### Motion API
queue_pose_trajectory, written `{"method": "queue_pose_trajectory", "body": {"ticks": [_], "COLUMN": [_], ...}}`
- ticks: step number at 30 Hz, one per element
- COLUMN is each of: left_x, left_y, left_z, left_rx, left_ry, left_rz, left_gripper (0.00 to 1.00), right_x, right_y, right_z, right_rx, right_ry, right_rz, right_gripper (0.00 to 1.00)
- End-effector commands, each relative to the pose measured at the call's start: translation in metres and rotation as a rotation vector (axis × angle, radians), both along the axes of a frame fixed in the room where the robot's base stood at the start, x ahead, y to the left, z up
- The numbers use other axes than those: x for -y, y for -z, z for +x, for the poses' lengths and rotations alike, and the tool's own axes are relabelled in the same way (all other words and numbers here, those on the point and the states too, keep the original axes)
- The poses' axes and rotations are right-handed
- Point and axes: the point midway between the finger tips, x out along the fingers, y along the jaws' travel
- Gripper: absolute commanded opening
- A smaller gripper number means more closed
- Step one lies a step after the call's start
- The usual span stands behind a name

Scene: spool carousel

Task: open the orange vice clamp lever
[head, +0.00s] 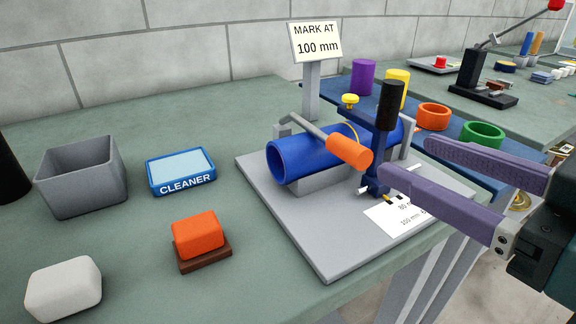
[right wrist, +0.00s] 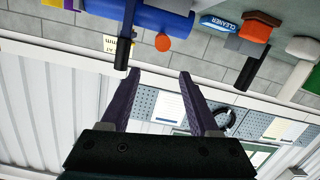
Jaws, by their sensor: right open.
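The orange vice clamp lever is a grey rod with an orange grip (head: 349,151), lying across the top of the blue pipe (head: 315,157) and sloping down toward the right front. In the right wrist view the grip's round end (right wrist: 162,42) shows beyond my fingertips. The vice stands on a grey base plate (head: 300,248). My right gripper (head: 405,158) is open, with its purple fingers apart and empty. It is to the right of the orange grip, with a gap between them. My left gripper is not in view.
A blue post with a black handle (head: 391,105) stands close beside the orange grip and my fingertips. A "MARK AT 100 mm" sign (head: 316,42) stands behind. A grey bin (head: 82,178), a cleaner tray (head: 181,172) and an orange block (head: 197,234) are at left.

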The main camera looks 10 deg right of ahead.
Motion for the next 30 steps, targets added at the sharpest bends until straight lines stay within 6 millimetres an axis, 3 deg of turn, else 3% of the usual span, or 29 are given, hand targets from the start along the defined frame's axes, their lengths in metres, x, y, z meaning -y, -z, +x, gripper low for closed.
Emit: {"method": "queue_pose_trajectory", "body": {"ticks": [1,6,14,30], "left_x": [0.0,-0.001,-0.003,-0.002], "left_y": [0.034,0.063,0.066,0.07], "left_z": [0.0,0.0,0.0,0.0], "left_rx": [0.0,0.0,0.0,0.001], "left_ry": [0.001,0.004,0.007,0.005], "left_rz": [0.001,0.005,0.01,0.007], "left_gripper": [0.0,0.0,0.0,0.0], "right_x": [0.002,0.008,0.006,-0.023], "right_y": [0.028,0.041,0.037,0.038], "right_z": [0.002,0.006,0.017,0.093], "right_rx": [0.032,0.117,0.148,0.143], "right_ry": [0.001,0.007,0.012,0.011], "right_rz": [0.006,0.027,0.034,0.035], "right_gripper": [0.62,0.62,0.62,0.62]}}
